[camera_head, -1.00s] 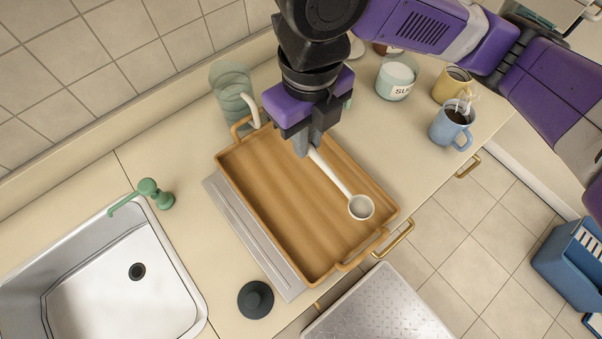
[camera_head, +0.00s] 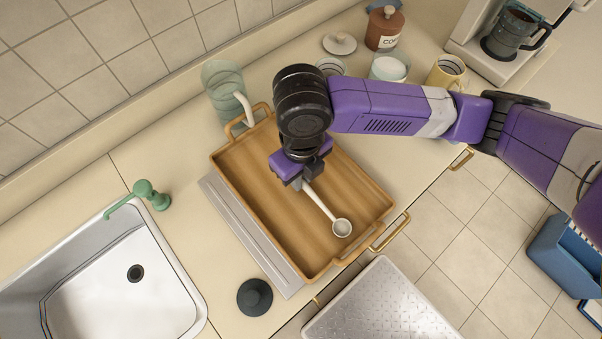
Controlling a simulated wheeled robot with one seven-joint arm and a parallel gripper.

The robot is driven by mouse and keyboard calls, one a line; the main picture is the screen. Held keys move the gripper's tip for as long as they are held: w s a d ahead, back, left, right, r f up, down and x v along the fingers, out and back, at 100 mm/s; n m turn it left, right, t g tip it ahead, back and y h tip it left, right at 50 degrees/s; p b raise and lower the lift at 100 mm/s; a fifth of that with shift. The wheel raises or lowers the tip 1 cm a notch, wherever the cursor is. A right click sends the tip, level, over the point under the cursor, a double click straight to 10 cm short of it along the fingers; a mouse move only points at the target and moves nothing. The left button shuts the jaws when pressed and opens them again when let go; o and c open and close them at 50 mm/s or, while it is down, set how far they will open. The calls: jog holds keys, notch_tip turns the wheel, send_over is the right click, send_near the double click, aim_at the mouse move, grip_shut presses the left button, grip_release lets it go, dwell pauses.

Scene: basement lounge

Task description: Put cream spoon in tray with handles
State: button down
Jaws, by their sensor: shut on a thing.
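The cream spoon (camera_head: 320,203) is pale, with a long handle and a small round bowl at its lower right end. My gripper (camera_head: 297,184) is shut on the upper end of its handle. The wooden tray with handles (camera_head: 252,190) lies on the counter, with one handle at its upper left and one at its lower right. My gripper and the spoon are over the inside of the tray. I cannot tell whether the spoon touches the tray floor. My wrist hides part of the tray's far side.
A glass pitcher (camera_head: 222,88) stands just beyond the tray's upper left handle. A sink (camera_head: 110,285) with a green faucet (camera_head: 150,194) is at left. A dark round lid (camera_head: 255,297) lies near the front edge. Jars and a yellow mug (camera_head: 447,72) stand at the back right.

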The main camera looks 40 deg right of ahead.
jog(key=shift+f, duration=0.15)
jog(key=shift+f+b, duration=0.2)
jog(key=shift+b, duration=0.1)
jog(key=c, duration=1.4)
grip_release()
jog(key=shift+r, duration=0.1)
notch_tip(320, 180, up, 12)
jog(key=shift+r, duration=0.15)
